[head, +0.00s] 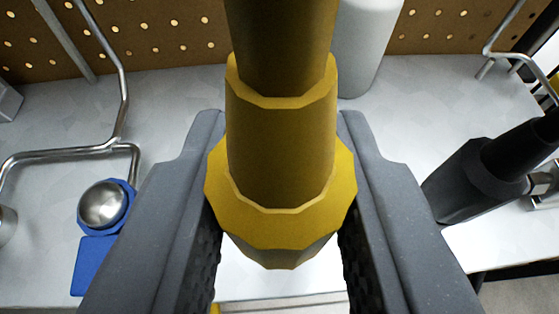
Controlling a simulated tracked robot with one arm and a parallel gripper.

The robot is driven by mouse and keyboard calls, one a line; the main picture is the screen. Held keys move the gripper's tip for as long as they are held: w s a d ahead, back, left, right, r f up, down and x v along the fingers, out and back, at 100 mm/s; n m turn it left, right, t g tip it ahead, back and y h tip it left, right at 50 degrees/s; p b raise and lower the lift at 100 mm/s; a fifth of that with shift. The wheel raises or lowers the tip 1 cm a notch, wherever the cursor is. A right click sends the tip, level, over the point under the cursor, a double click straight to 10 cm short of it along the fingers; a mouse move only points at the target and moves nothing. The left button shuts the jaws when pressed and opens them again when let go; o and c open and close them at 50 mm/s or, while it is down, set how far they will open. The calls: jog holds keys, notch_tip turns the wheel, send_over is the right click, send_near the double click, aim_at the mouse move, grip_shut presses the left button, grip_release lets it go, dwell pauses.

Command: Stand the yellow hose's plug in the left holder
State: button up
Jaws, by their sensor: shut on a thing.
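The yellow hose's plug (280,165) fills the middle of the head view, with its darker yellow hose (280,40) rising from its top. My gripper (280,235) is shut on the plug, one dark grey finger on each side of its wide collar. The plug's narrow lower end (278,255) points down and toward me, over the white bench top. The plug and fingers hide what lies directly behind them. I cannot make out with certainty which thing is the left holder.
A blue fitting with a metal dome (102,205) and bent metal tubes (120,90) stand at the left. A white cylinder (365,45) stands behind the plug. A black plug with hose (465,185) is at the right. Perforated brown board (165,30) closes the back.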

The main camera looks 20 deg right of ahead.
aim_at(281, 198)
jog(key=shift+w+d+f+b, duration=0.2)
jog(key=shift+w+f, duration=0.2)
jog(key=shift+f, duration=0.15)
jog(key=shift+w+d+f+b, duration=0.1)
jog(key=shift+w+f+b, duration=0.1)
jog(key=shift+w+f, duration=0.25)
dwell(0.3)
jog(key=shift+s+f, duration=0.1)
jog(key=shift+f, duration=0.3)
dwell(1.0)
jog(key=shift+f, duration=0.35)
jog(key=shift+f, duration=0.45)
dwell(0.7)
jog(key=o, duration=1.1)
jog(key=shift+c, duration=0.2)
jog(key=b+v, duration=0.3)
jog(key=v, duration=1)
jog(key=shift+s+a, duration=0.2)
jog(key=shift+s, duration=0.1)
